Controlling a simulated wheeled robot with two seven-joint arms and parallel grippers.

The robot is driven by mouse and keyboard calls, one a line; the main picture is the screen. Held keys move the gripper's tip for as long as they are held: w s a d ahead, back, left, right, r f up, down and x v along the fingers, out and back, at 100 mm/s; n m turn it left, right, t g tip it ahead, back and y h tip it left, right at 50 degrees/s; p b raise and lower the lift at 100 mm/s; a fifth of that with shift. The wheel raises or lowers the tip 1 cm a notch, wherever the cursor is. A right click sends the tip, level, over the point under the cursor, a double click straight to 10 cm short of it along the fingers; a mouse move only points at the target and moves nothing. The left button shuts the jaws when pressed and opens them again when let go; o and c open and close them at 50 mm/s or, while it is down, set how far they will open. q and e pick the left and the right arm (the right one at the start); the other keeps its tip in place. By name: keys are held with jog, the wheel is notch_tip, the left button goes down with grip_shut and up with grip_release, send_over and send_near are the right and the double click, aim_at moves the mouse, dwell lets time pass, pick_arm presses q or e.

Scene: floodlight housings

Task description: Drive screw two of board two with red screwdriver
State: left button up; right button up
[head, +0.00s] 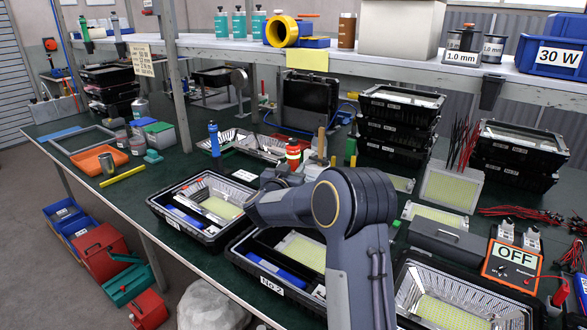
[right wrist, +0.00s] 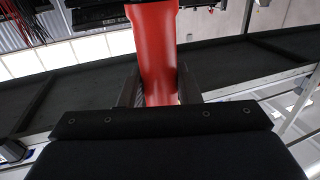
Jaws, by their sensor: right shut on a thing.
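My right gripper (right wrist: 158,95) is shut on the red screwdriver (right wrist: 155,45), with a dark finger on either side of its red body. In the head view my right arm reaches over the bench, and its wrist hides much of the grip. A red upright shape there, probably the screwdriver (head: 293,153), shows just behind the hand. The black housing marked No 2 (head: 262,284) stands at the front, partly behind my arm. A pale yellow board (head: 303,252) lies in it, beside a blue part. The screws and the screwdriver's tip cannot be made out. My left gripper is out of view.
Another open housing (head: 160,212) stands to the left, and one (head: 420,262) to the right of my arm. A blue screwdriver (head: 214,138) stands upright behind. The OFF box (head: 512,262) with red leads is at right. The bench is clearer at left.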

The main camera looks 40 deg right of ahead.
jog(key=shift+r, duration=0.15)
jog(key=shift+a+f+b, duration=0.1)
jog(key=shift+f+b, duration=2.1)
jog(key=shift+f, duration=1.85)
jog(key=shift+s+f+b, duration=0.1)
jog(key=shift+f+b, duration=0.6)
jog(key=shift+f, duration=0.25)
jog(key=shift+r, duration=0.15)
jog(key=shift+r+p, duration=4.25)
jog(key=shift+r, duration=0.6)
